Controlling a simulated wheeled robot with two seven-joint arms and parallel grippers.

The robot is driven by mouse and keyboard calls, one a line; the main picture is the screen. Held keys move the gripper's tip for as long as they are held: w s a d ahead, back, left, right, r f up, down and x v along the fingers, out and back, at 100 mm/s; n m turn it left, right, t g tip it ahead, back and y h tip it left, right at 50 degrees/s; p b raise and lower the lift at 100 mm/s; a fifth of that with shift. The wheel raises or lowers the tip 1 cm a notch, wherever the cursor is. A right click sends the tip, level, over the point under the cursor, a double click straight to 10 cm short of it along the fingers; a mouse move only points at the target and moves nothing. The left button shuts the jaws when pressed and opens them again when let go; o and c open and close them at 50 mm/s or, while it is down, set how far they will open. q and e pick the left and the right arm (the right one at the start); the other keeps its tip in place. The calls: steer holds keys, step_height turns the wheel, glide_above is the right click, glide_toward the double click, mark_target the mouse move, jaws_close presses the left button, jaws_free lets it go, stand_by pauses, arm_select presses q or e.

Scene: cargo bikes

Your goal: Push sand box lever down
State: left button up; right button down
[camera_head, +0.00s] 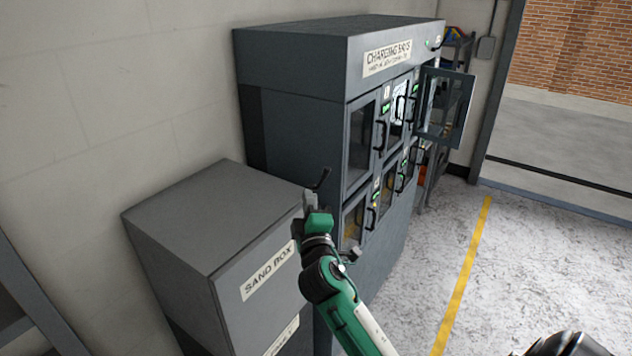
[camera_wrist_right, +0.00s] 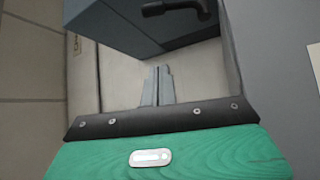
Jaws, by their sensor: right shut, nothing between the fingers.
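The sand box (camera_head: 205,215) is a grey cabinet against the wall at the left of the head view, with a white label on its front. A dark lever (camera_head: 322,179) sticks up at its right front edge, just beyond my right gripper; its base is hidden. My right gripper (camera_head: 309,199) is at the upper right front corner of the box, shut and empty. In the right wrist view my fingers (camera_wrist_right: 157,84) are together with nothing between them. A black handle (camera_wrist_right: 178,8) shows beyond them at the top; I cannot tell whether it is the lever. My left gripper is out of view.
The taller charging bays cabinet (camera_head: 295,110) stands behind and right of the sand box. One of its doors (camera_head: 446,108) hangs open. Black handles project from its front. The floor right of it, with a yellow line (camera_head: 463,275), is clear.

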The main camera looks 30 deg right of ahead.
steer(key=w+d+r+p, duration=0.1)
steer(key=w+d+p, duration=0.5)
steer(key=shift+d, duration=0.4)
steer(key=shift+w, duration=0.15)
